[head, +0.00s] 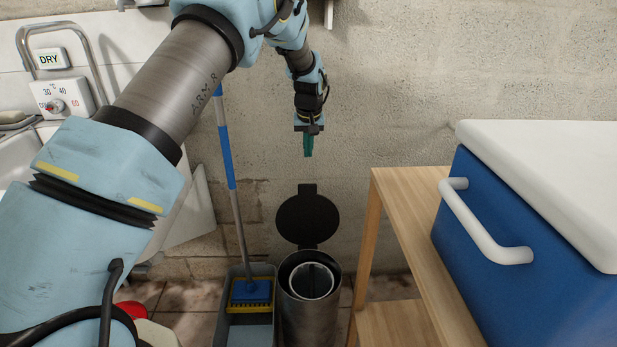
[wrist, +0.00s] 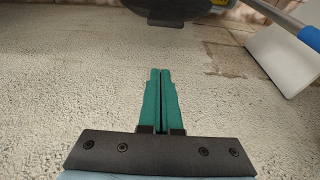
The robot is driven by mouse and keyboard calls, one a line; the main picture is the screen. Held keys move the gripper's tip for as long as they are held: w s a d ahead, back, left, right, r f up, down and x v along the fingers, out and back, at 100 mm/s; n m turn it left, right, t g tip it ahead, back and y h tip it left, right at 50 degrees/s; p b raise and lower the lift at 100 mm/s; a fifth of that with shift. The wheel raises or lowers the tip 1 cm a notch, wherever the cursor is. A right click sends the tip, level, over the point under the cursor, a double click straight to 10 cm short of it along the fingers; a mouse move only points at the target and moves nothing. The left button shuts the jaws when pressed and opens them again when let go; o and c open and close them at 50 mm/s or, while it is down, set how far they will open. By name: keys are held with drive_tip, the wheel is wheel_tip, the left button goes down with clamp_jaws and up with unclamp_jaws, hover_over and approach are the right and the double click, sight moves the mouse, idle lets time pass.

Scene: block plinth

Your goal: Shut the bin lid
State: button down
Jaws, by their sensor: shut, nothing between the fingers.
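The bin (head: 310,305) is a grey metal cylinder on the floor with a lighter inner bucket (head: 311,281) inside. Its round black lid (head: 308,218) stands open, upright at the back of the bin against the wall side. My gripper (head: 308,155) has green fingers, shut and empty, pointing down above the lid and apart from it. In the wrist view the shut fingers (wrist: 158,75) show against the wall, and a dark part of the lid (wrist: 180,10) shows at the top edge.
A wooden stand (head: 400,240) with a blue cool box (head: 520,240) is right of the bin. A blue-handled mop (head: 229,160) stands in a grey bucket (head: 250,325) just left of it. A concrete wall (head: 420,70) is behind. A white sink (head: 15,160) is far left.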

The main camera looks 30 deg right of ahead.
drive_tip(key=d+p+x, duration=0.1)
drive_tip(key=x, duration=0.9)
drive_tip(key=s+a, duration=0.1)
drive_tip(key=s, duration=0.1)
drive_tip(key=s+a+p, duration=0.1)
drive_tip(key=shift+s, duration=0.35)
